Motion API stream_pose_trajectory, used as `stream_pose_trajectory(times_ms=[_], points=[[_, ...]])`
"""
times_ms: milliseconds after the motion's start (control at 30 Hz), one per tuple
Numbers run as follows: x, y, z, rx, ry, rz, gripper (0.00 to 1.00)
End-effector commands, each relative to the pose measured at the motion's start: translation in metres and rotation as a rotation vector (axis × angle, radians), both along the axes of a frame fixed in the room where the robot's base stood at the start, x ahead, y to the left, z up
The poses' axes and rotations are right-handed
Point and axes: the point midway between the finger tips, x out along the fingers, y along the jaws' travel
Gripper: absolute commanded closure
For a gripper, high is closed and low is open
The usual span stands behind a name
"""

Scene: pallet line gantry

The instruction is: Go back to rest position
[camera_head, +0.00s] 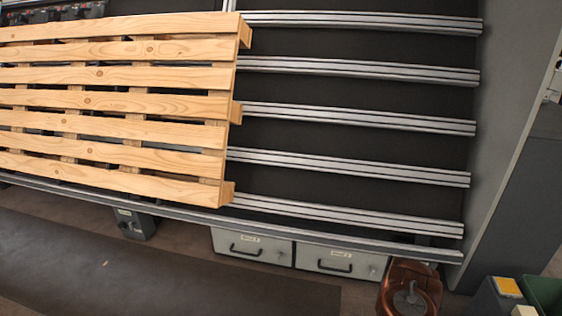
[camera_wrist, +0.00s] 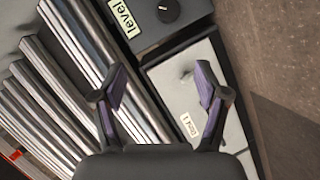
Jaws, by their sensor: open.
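My gripper (camera_wrist: 158,88) shows in the wrist view with its two dark fingers spread apart. Nothing is between the fingertips. Behind them are a pale box front (camera_wrist: 190,75) with a small label and a dark unit (camera_wrist: 160,20) with a knob and a "level" label. My gripper does not show in the head view.
A wooden pallet (camera_head: 110,101) lies on metal rails (camera_head: 360,112) at the left in the head view. Two drawers (camera_head: 252,245) sit under the front rail. A copper-coloured container (camera_head: 410,285) and a green bin (camera_head: 543,292) stand at lower right. The floor (camera_head: 100,270) at lower left looks clear.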

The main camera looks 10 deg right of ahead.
Motion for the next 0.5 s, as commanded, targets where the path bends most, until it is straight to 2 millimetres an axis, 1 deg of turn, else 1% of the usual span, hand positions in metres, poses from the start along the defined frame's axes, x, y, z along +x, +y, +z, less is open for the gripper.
stream_pose_trajectory(times_ms=[33, 100, 167, 233, 467, 500], points=[[0.013, 0.007, 0.022, 0.037, -0.006, 0.007, 0.26], [0.027, 0.018, 0.04, 0.098, -0.004, 0.015, 0.26], [0.037, 0.028, 0.053, 0.151, 0.004, 0.022, 0.26], [0.049, 0.04, 0.072, 0.208, 0.007, 0.03, 0.26], [0.076, 0.084, 0.134, 0.391, 0.044, 0.057, 0.26], [0.081, 0.091, 0.147, 0.418, 0.05, 0.063, 0.26]])
